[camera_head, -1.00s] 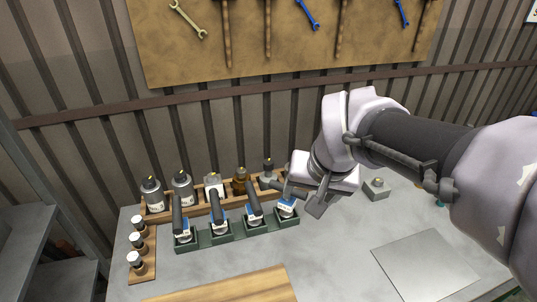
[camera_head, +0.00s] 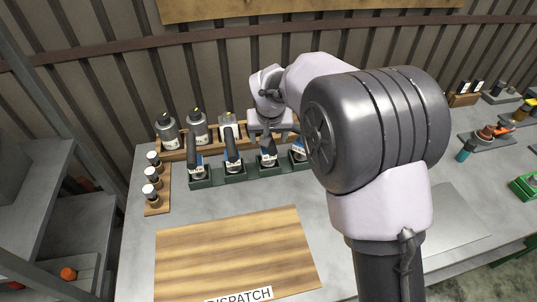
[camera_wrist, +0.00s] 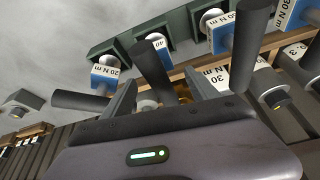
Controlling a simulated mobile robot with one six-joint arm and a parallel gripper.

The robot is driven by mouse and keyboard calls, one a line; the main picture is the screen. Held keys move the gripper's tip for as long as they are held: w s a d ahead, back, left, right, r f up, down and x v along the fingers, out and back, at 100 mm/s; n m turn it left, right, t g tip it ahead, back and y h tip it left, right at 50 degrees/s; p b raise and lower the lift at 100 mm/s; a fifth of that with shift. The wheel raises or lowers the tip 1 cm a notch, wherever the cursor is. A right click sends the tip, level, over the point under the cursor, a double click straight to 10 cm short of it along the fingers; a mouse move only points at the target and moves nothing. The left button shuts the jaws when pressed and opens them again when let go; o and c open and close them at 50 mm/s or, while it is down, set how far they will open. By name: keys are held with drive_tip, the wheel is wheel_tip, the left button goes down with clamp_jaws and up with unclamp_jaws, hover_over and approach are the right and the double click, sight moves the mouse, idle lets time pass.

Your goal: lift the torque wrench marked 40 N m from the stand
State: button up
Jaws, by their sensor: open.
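The green stand (camera_head: 235,176) holds a row of torque wrenches with dark handles. The wrench marked 40 (camera_wrist: 155,42) is upright in its slot; its dark handle rises between my fingers in the wrist view. In the head view this wrench (camera_head: 268,157) is third from the left, below my gripper (camera_head: 267,133). My gripper (camera_wrist: 160,86) is open, with one finger on each side of the handle; I cannot tell whether either touches it. The 20 N m wrench (camera_wrist: 104,76) is beside it to the left, and another wrench (camera_wrist: 220,30) is to the right.
A wooden rack (camera_head: 172,155) with bottles runs close behind the stand. The wooden dispatch board (camera_head: 235,250) in front is bare. My arm hides part of the bench's right side.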

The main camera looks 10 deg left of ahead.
drive_tip(key=x, duration=0.1)
drive_tip(key=b+x, duration=0.1)
drive_tip(key=x, duration=0.1)
drive_tip(key=b+x, duration=0.1)
drive_tip(key=x, duration=0.1)
drive_tip(key=shift+s+f, duration=0.1)
drive_tip(key=shift+s, duration=0.25)
drive_tip(key=shift+w+a, duration=0.1)
drive_tip(key=shift+w, duration=0.05)
drive_tip(key=shift+c, duration=1.1)
clamp_jaws()
